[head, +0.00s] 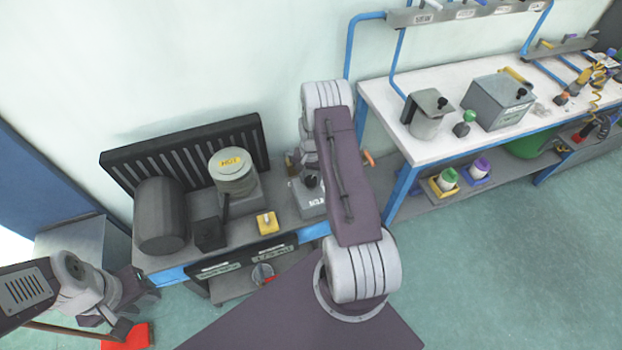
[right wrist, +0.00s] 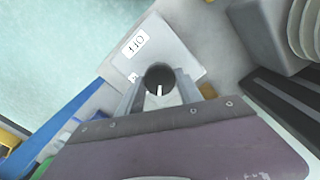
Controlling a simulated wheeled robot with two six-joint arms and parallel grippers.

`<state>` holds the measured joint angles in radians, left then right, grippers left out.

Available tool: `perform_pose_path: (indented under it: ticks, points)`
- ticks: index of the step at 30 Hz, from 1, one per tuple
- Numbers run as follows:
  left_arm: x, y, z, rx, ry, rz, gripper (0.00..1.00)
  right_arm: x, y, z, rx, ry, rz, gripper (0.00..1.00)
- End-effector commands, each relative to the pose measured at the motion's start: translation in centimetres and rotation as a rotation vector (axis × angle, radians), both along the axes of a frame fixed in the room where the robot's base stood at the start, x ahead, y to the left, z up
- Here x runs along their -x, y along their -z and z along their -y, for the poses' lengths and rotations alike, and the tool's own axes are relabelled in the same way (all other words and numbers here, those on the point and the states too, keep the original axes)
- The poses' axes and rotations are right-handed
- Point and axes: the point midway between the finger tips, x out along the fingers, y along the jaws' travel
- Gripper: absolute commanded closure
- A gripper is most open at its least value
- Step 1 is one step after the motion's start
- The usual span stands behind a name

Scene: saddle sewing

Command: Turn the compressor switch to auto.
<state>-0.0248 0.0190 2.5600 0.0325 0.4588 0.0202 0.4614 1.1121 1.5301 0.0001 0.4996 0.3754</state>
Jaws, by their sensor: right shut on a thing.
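The compressor switch is a grey box (head: 308,200) with a round black knob (right wrist: 160,78) on it. A white pointer line on the knob points down in the right wrist view, towards my wrist. A white label (right wrist: 136,46) sits at the upper left of the box; it looks turned and I cannot read it surely. My right gripper (right wrist: 161,88) is shut on the knob, one finger on each side. In the head view my right arm partly hides the box. My left gripper (head: 138,306) is open and empty at the lower left, away from the switch.
The low bench carries a dark cylinder (head: 160,215), a grey pot with a yellow label (head: 233,172), a small black box with a lever (head: 210,232) and a yellow block (head: 267,222). A black slatted rack (head: 185,150) stands behind. A white workbench (head: 385,100) is at right.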

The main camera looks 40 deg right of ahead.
Motion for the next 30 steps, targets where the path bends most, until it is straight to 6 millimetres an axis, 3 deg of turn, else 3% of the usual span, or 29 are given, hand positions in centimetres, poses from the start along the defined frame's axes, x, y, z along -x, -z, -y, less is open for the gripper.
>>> perform_pose_path:
  ticks: [18,30]
  points:
    - [0.0,0.78,0.0,0.0,0.0,0.0,0.64,-0.01,-0.03,0.06,0.0,0.552,0.001,0.98]
    - [0.0,0.96,0.0,0.0,0.0,0.0,0.64,0.0,-0.07,0.06,0.001,0.751,0.002,0.98]
